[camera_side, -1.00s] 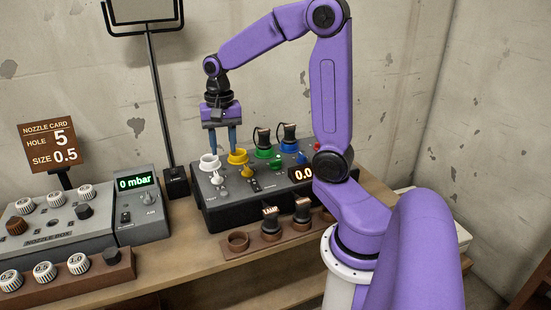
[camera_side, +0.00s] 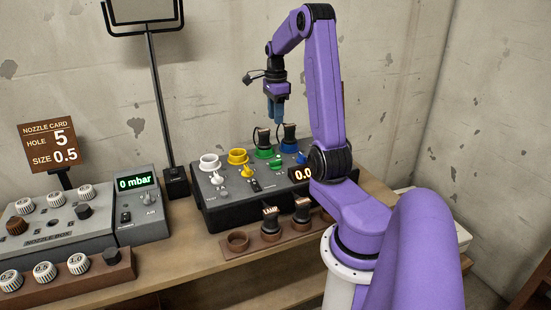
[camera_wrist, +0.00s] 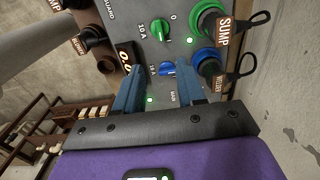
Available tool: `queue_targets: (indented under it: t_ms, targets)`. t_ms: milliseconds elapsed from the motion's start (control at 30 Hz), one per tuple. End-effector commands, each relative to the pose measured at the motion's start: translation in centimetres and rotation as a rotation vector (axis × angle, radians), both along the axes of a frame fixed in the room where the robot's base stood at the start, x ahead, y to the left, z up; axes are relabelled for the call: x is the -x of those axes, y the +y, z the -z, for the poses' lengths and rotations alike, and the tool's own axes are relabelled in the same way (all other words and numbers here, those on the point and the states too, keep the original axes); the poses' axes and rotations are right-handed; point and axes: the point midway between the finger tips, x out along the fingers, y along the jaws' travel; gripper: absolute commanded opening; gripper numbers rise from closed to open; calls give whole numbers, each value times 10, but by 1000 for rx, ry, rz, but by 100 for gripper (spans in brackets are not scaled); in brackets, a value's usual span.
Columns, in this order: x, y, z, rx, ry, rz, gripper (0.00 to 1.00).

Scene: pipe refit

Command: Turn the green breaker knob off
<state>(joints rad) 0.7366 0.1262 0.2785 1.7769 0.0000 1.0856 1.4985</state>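The green breaker knob (camera_side: 276,162) sits on the dark panel box, in front of the green socket (camera_side: 263,153). In the wrist view the green knob (camera_wrist: 160,29) lies between the marks 10 A and 0, with a lit green lamp (camera_wrist: 190,41) beside it. My gripper (camera_side: 275,118) is raised above the green and blue side of the panel, touching nothing. In the wrist view my gripper (camera_wrist: 163,78) has its two blue fingers apart and empty, with the blue knob (camera_wrist: 168,70) seen between them, below.
The yellow knob (camera_side: 246,171) and white knob (camera_side: 217,178) are to the left on the panel. A brown holder (camera_side: 237,242) with two more plugs sits in front. The wall is close behind.

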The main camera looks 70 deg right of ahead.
Motion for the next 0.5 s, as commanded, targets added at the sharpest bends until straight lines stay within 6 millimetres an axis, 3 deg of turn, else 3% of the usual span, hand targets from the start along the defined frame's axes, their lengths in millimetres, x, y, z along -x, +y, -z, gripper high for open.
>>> queue_targets:
  t_ms: [500]
  targets:
    - [1, 1, 92, -5, 5, -3, 39]
